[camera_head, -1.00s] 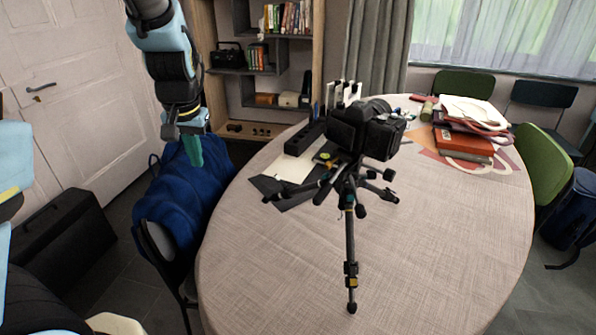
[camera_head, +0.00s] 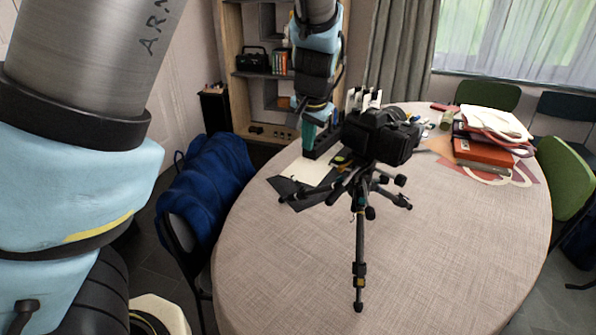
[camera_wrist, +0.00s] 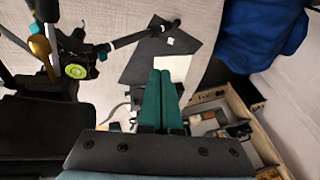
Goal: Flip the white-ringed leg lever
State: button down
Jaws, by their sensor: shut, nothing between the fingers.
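A black tripod (camera_head: 360,240) stands on the table (camera_head: 450,250) with a black camera (camera_head: 380,135) on top. Its front leg carries a yellow-marked clamp and a teal band higher up; other legs spread left and right. In the wrist view, a tripod leg (camera_wrist: 130,39) with a teal-marked joint reaches over a dark sheet. My gripper (camera_head: 309,150) is behind and left of the camera, pointing down, apart from the tripod. Its teal fingers (camera_wrist: 161,74) are together and empty in the wrist view.
Dark and pale sheets (camera_head: 312,172) lie left of the tripod. Red binders and papers (camera_head: 482,150) are stacked at the back right. A blue jacket (camera_head: 205,180) hangs on a chair at the left. The table's front is clear.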

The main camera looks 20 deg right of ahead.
jog(key=p, duration=0.1)
send_near(297, 183)
jog(key=d, duration=0.2)
jog(key=w+f, duration=0.1)
jog(key=w+a+f+p, duration=0.1)
jog(key=f, duration=0.1)
jog(key=shift+w+f, duration=0.3)
jog(key=shift+w, duration=0.05)
jog(key=shift+w+f, duration=0.3)
jog(key=shift+f, duration=0.2)
